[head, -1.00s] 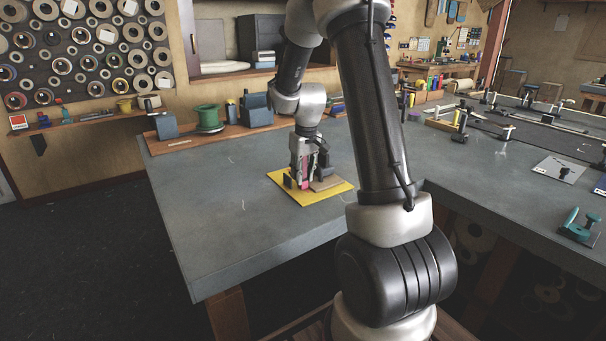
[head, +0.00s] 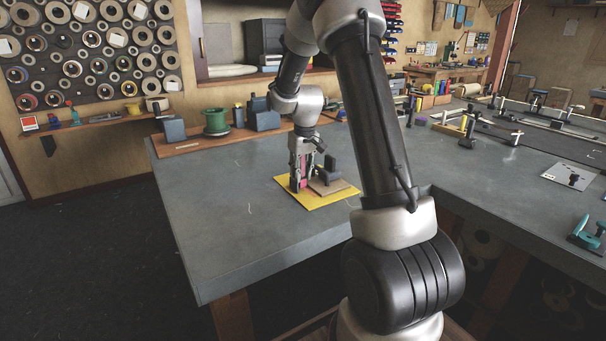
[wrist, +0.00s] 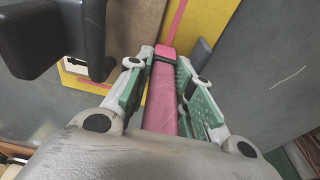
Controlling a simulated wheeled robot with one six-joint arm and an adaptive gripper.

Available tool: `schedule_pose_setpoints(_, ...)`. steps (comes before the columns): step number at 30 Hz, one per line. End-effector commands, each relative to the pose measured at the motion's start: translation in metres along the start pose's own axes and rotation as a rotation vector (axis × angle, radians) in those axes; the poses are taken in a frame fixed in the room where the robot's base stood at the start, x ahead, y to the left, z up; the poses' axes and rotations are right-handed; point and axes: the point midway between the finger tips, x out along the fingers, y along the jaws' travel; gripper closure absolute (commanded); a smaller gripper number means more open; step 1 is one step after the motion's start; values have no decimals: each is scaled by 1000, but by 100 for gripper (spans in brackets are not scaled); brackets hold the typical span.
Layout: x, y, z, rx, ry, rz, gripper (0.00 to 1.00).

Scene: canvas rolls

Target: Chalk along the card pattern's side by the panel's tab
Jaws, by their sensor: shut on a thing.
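My gripper (head: 302,184) is upright over the yellow panel (head: 297,201), shut on a pink chalk stick. In the wrist view its green-padded fingers (wrist: 163,80) flank the pink chalk (wrist: 160,105), which has a dark band near its tip. The brown card pattern (wrist: 133,25) lies on the yellow panel (wrist: 208,18); the card also shows in the head view (head: 338,187). A pink line (wrist: 177,20) runs along the card's side from the chalk's tip to the picture's top edge. I cannot make out the panel's tab for certain.
A dark weight with a handle (head: 329,172) stands on the card, close to my gripper; it looms at left in the wrist view (wrist: 40,35). The grey bench (head: 225,235) is clear in front.

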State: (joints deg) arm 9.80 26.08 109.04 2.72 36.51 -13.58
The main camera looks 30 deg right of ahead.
Motion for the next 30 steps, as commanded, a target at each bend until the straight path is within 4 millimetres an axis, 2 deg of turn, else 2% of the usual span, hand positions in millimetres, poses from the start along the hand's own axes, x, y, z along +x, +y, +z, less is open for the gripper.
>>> schedule_pose_setpoints(4,2,1,-9,0,0,0,100)
schedule_pose_setpoints(17,2,1,-13,0,1,1,100)
schedule_pose_setpoints(30,6,-1,-40,0,0,0,100)
